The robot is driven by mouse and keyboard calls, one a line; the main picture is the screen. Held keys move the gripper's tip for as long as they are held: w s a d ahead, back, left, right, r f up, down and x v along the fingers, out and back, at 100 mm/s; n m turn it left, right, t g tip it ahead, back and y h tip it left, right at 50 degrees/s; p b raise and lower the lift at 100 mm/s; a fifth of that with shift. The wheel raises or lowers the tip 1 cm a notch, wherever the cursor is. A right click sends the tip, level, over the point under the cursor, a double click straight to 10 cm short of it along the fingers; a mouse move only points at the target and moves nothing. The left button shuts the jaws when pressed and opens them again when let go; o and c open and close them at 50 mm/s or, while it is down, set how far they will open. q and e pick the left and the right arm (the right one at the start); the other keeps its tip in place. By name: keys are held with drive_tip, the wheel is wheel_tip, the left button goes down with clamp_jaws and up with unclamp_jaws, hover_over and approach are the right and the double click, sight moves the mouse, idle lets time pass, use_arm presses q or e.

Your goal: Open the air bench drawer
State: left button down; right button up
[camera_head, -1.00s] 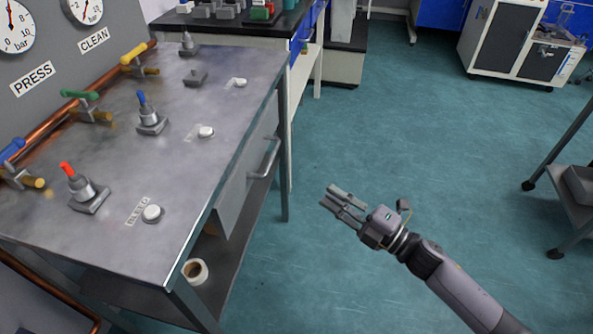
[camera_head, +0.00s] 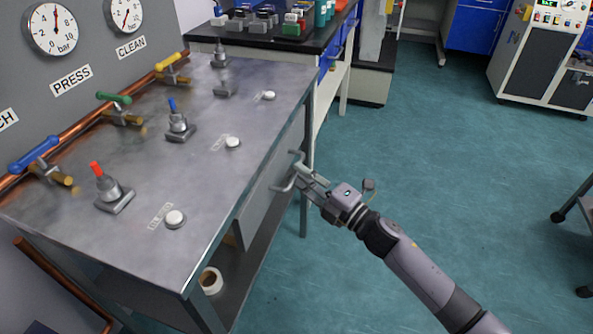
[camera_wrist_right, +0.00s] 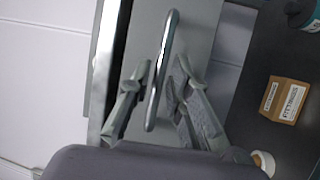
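The air bench (camera_head: 140,235) is a grey metal table on the left. Its drawer (camera_head: 262,208) has a grey front under the right edge of the bench top and looks shut. A bar handle (camera_head: 280,188) stands out from that front. My right gripper (camera_head: 303,176) is at the handle. In the right wrist view, the handle (camera_wrist_right: 168,50) passes between the two fingers of the right gripper (camera_wrist_right: 160,76). The fingers are apart, one on each side of the bar, with a visible gap at least on the right. My left gripper is not in view.
Valves, white buttons and gauges (camera_head: 52,28) are on the bench and its back panel. A tape roll (camera_head: 210,281) lies on the lower shelf; a labelled tan box (camera_wrist_right: 285,100) shows in the wrist view. A black-topped bench stands behind.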

drive_tip(key=shift+x, duration=0.95)
clamp_jaws()
